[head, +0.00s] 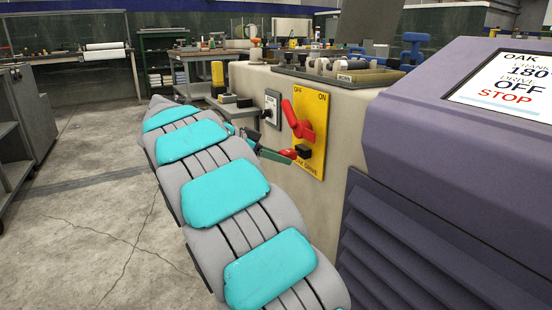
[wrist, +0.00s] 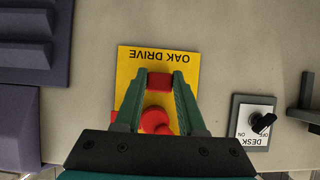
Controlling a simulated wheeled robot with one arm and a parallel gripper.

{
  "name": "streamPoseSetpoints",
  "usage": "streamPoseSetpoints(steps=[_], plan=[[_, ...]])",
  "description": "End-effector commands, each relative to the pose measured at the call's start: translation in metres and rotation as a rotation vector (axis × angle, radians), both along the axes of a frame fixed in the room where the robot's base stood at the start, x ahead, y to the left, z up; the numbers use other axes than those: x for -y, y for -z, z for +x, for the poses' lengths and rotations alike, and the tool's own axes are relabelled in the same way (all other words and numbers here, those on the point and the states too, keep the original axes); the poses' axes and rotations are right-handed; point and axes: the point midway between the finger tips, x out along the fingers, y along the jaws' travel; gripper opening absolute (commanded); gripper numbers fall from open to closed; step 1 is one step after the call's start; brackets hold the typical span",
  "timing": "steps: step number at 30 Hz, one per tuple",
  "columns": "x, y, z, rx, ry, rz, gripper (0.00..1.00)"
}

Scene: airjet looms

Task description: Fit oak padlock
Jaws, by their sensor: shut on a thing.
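The yellow OAK DRIVE panel (head: 312,112) is on the loom's side, with its red handle (head: 302,118) pointing up-left toward OFF. A dark block (head: 304,151) sits below the handle. My gripper (wrist: 160,82) has its green fingers shut on a small red block, likely the padlock (wrist: 160,81), in front of the panel. In the head view the red padlock (head: 289,153) shows at the fingertips, beside the dark block. Its shackle is hidden, and I cannot tell whether it touches the block. In the wrist view the red handle (wrist: 155,121) lies between my fingers.
A DESK switch (wrist: 262,122) is beside the panel. Tools lie on the ledge (head: 340,76) above. The floor at left (head: 85,215) is clear.

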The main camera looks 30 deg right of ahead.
Motion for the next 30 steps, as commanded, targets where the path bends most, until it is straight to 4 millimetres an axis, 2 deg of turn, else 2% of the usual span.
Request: streamPoseSetpoints(steps=[23,24,30], plan=[[0.014,0.0,0.0,0.001,0.0,0.0,0.0],[0.014,0.0,0.0,0.0,0.0,0.0,0.42],[0.014,0.0,0.001,0.0,0.0,0.0,0.65]])
